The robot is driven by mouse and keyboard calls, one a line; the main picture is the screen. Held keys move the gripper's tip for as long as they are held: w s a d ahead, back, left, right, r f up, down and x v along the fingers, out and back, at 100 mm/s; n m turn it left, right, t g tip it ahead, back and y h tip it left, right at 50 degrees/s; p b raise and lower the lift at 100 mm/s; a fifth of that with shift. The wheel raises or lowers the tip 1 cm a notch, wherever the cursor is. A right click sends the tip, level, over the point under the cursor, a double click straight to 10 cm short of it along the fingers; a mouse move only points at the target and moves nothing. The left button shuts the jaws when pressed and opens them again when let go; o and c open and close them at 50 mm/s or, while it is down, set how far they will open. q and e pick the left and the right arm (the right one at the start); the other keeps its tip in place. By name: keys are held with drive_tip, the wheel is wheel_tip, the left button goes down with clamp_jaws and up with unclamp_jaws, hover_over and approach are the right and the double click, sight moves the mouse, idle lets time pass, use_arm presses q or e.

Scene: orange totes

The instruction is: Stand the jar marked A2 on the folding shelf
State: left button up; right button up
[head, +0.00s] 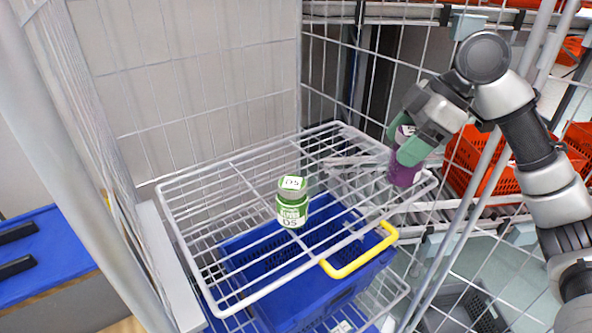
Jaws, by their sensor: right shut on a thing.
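The folding shelf (196,180) is a white wire rack inside a wire cage. My right gripper (404,138), with pale green fingers, is shut on a purple jar (404,168) at the shelf's right end. The jar is close to upright, its lower end at the level of the wires; I cannot tell whether it touches them. Its marking is not readable, so I cannot confirm that it is A2. A green jar (292,207) marked 05 or O5 stands upright on the middle of the shelf. My left gripper is not in view.
A blue crate (318,298) with a yellow handle (358,256) is below the shelf. Cage posts and wire walls border the shelf on the left, back and right. Orange totes (484,160) are beyond the right side. The shelf's left and back wires are bare.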

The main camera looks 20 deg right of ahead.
drive_tip(key=shift+w+a, duration=0.1)
drive_tip(key=shift+w, duration=0.25)
drive_tip(key=w+a+f+p, duration=0.1)
drive_tip(key=w+f+p, duration=0.1)
drive_tip(key=w+f, duration=0.1)
drive_tip(key=w+a+f+p, duration=0.1)
drive_tip(key=w+f, duration=0.2)
drive_tip(key=w+a+f+p, duration=0.1)
drive_tip(key=w+f+p, duration=0.1)
drive_tip(key=w+f, duration=0.1)
drive_tip(key=shift+w+a+f+p, duration=0.1)
drive_tip(key=shift+w+f+p, duration=0.3)
drive_tip(key=shift+w, duration=0.1)
drive_tip(key=shift+f, duration=0.35)
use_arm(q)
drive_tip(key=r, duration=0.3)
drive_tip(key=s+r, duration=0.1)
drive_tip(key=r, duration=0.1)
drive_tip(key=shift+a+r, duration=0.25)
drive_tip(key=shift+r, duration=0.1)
use_arm(e)
drive_tip(key=shift+w+f, duration=0.1)
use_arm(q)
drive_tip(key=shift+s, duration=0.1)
use_arm(e)
drive_tip(key=shift+f, duration=0.1)
